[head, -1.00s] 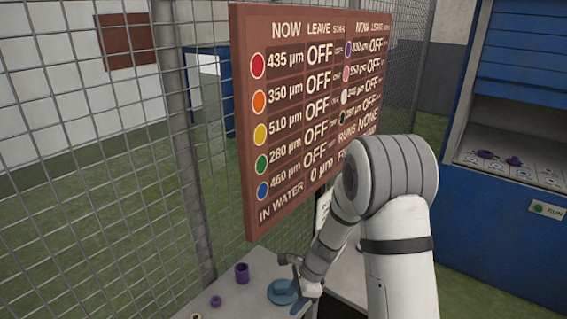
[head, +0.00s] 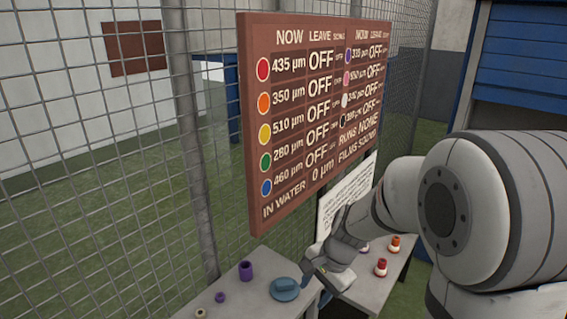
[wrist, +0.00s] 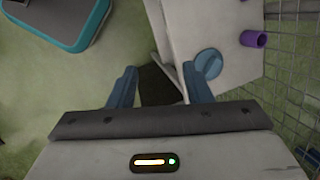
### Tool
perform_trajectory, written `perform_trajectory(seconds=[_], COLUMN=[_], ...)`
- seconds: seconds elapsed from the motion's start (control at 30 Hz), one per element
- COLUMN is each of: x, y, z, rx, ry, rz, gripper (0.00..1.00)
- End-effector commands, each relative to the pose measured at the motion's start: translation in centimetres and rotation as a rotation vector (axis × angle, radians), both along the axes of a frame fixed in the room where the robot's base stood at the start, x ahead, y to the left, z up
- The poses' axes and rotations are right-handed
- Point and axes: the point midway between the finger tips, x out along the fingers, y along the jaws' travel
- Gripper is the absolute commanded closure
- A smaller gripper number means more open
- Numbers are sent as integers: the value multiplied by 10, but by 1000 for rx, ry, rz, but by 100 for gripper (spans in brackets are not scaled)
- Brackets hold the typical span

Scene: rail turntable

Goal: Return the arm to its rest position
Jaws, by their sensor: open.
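My arm reaches in from the right in the head view, its big white shoulder close to the camera. My gripper (wrist: 151,86) is open in the wrist view, with its two blue-grey fingers apart and nothing between them. In the head view the gripper end (head: 318,272) is above the grey tables, just right of a blue round dish or lid (head: 285,290). That blue piece also shows in the wrist view (wrist: 208,63), to the right of the fingers. Whether the gripper touches anything is hard to tell in the head view.
A purple cup (head: 246,271) and small rings stand on the left table (head: 245,303). Red (head: 381,268) and orange (head: 395,244) topped pieces stand on the right table. A wire fence (head: 100,160) and a brown sign board (head: 250,190) stand behind. A blue-edged box (wrist: 60,20) lies upper left.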

Motion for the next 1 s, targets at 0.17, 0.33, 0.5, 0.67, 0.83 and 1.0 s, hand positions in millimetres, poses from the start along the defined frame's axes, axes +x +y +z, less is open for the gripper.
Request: perform_trajectory(seconds=[0.17,0.33,0.5,0.67,0.83,1.0], x=[-40,-81,-118,-140,-148,-148], y=[-22,-43,-63,-74,-76,-77], z=[49,81,101,110,112,112], rx=[-92,-205,-325,-403,-432,-432], ry=[-137,-242,-315,-346,-354,-353], rz=[242,464,652,760,802,802], gripper=[55,55,55,55,55,56])
